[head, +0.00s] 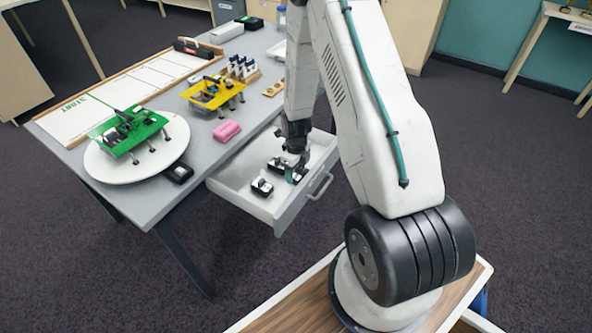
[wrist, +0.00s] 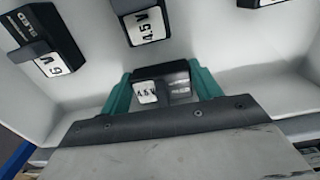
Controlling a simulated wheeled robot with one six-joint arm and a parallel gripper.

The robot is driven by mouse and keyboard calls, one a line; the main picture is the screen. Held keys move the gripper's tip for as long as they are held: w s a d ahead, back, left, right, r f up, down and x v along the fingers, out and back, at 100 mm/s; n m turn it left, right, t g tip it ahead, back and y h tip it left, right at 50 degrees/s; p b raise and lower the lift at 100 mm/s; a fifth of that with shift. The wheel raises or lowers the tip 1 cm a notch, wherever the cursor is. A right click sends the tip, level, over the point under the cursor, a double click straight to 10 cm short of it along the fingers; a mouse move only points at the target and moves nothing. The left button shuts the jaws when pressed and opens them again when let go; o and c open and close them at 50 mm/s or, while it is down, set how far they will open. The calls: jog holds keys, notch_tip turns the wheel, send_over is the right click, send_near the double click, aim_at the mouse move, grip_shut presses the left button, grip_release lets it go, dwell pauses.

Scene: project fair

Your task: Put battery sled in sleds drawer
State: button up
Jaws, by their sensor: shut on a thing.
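The sleds drawer (head: 240,190) is pulled open from the grey table; its pale floor shows in the wrist view (wrist: 80,88). My gripper (head: 294,174) reaches down into it. In the wrist view its teal fingers (wrist: 161,84) are shut on a black battery sled (wrist: 147,92) with a white 4.5 V label. The held sled is at or just above the drawer floor; I cannot tell whether it touches. Other black sleds lie in the drawer: one at its front left (head: 262,187), also labelled (wrist: 45,42), and one labelled 4.5 V (wrist: 142,24). A further one is cut off at the top (wrist: 262,3).
On the table (head: 190,200) are a green model (head: 130,130) on a white turntable (head: 160,150), a yellow model (head: 212,95), a pink block (head: 226,130) and a small black box (head: 178,172). The drawer handle (head: 322,186) faces my base. Dark carpet lies around.

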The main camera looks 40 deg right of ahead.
jog(key=shift+f, duration=0.1)
jog(key=o, duration=1.1)
